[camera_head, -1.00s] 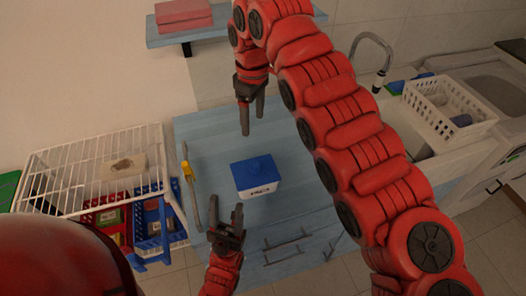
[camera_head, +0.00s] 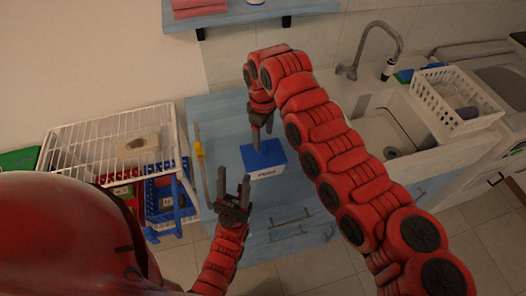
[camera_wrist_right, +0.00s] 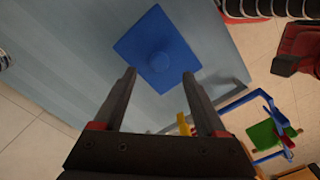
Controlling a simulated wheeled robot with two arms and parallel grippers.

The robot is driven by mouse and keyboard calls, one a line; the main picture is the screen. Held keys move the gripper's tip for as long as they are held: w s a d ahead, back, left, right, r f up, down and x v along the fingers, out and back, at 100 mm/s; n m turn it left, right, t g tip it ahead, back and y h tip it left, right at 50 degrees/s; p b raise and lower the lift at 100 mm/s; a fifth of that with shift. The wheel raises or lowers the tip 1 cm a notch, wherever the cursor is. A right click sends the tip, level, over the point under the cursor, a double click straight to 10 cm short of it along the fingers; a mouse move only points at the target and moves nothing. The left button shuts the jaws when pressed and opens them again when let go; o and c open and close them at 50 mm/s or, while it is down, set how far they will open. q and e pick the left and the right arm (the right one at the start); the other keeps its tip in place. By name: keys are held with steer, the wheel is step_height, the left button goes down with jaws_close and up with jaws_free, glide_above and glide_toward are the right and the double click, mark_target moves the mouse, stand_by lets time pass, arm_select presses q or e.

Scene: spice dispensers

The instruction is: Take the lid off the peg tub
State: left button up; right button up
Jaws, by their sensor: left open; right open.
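The peg tub (camera_head: 266,174) is white with a blue lid (camera_head: 263,154) and stands on the blue counter. In the right wrist view the lid (camera_wrist_right: 160,35) is a blue square with a round knob in its middle. My right gripper (camera_head: 262,140) is open at the tub's far side in the head view, close to the lid. In the right wrist view its two fingers (camera_wrist_right: 159,74) point at the lid with nothing between them. My left gripper (camera_head: 235,186) is open and empty, to the left of the tub and nearer to me.
A white wire rack (camera_head: 75,140) with a pale block on it stands left, over red and blue bins. A yellow-marked rail (camera_head: 199,150) runs along the counter's left edge. At right are a sink (camera_head: 385,135) and a white basket (camera_head: 450,105). A shelf hangs at the back.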

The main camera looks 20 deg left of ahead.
mark_target(263, 148)
steer(key=shift+f+p, duration=0.25)
steer(key=shift+p, duration=0.1)
step_height(263, 148, down, 4)
steer(key=p, duration=0.3)
steer(key=shift+f, duration=0.35)
steer(key=shift+w, duration=0.1)
steer(key=shift+c, duration=0.7)
jaws_close()
